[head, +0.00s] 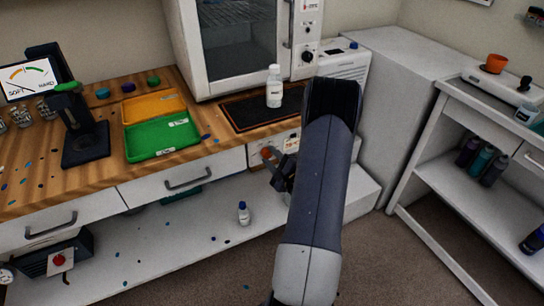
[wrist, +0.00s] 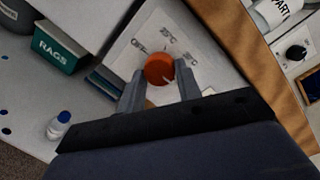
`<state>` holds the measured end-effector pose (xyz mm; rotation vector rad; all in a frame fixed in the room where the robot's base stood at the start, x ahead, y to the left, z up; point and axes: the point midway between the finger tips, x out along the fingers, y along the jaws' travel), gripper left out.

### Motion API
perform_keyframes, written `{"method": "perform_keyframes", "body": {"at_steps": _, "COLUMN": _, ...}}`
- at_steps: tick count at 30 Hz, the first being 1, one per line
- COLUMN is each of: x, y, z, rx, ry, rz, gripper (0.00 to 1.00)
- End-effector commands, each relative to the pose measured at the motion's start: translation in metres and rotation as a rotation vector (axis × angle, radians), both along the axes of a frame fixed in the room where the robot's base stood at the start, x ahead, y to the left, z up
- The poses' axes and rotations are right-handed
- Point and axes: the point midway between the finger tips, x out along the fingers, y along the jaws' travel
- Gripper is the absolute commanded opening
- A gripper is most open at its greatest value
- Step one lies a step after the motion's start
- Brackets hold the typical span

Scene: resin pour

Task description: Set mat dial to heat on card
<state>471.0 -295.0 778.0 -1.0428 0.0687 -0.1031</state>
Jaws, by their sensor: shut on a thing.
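The mat dial is an orange-red round knob (wrist: 158,68) on a white panel (wrist: 125,55) in the wrist view. Printed marks stand around it; one looks like OFF and others are temperatures, small and blurred. A pale mark shows on its lower right side, but its setting is unclear. My gripper (wrist: 159,80) has one finger on each side of the dial and is shut on it. In the head view, the dial (head: 268,152) is on the counter front, with my gripper (head: 279,172) at it. A card with red print (head: 291,143) is beside it, unreadable here. The dark mat (head: 240,115) lies above.
A white bottle (head: 274,90) stands on the mat. A drawer handle (head: 188,178) is left of the panel. A small blue-capped bottle (head: 243,213) stands on the shelf below. A green box marked RAGS (wrist: 57,47) is under the counter.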

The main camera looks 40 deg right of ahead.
Motion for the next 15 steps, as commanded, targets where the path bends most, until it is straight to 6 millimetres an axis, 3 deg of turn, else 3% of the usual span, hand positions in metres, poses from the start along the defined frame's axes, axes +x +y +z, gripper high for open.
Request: {"method": "perform_keyframes", "body": {"at_steps": 15, "x": 0.0002, "y": 0.0005, "z": -0.0012, "rx": 0.083, "ry": -0.018, "rz": 0.001, "gripper": 0.10}}
